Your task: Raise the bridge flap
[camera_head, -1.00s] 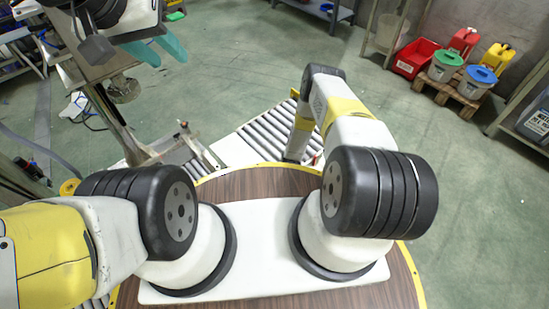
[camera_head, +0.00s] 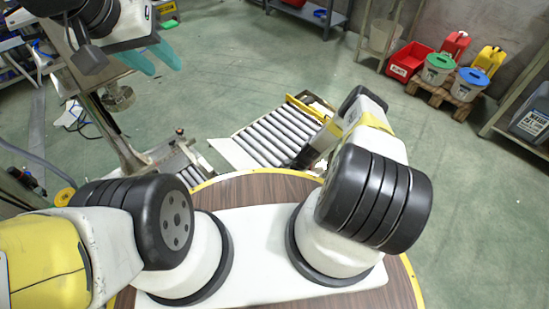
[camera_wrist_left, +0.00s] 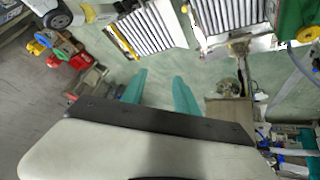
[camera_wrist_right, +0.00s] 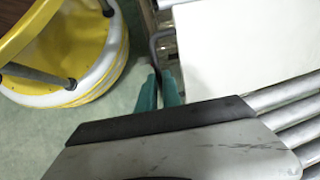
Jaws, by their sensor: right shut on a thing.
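A roller section with a white side plate, seemingly the bridge flap (camera_head: 268,137), lies ahead of my base in the head view. The left wrist view shows a roller section (camera_wrist_left: 150,28) with a yellow rail, and a gap to another one. In the right wrist view, a white plate (camera_wrist_right: 235,45) and rollers lie beside my right gripper (camera_wrist_right: 160,82). Its teal fingers are closed on a dark bent handle (camera_wrist_right: 154,42) by the plate's edge. In the head view my arm hides this grip. My left gripper (camera_head: 156,58) is open and empty, above the floor.
A metal frame (camera_head: 172,158) stands left of the rollers. A yellow-and-white round object (camera_wrist_right: 75,60) stands near my right gripper. A red bin (camera_head: 408,61) and lidded buckets on a pallet (camera_head: 437,96) are at the far right. Green floor between is open.

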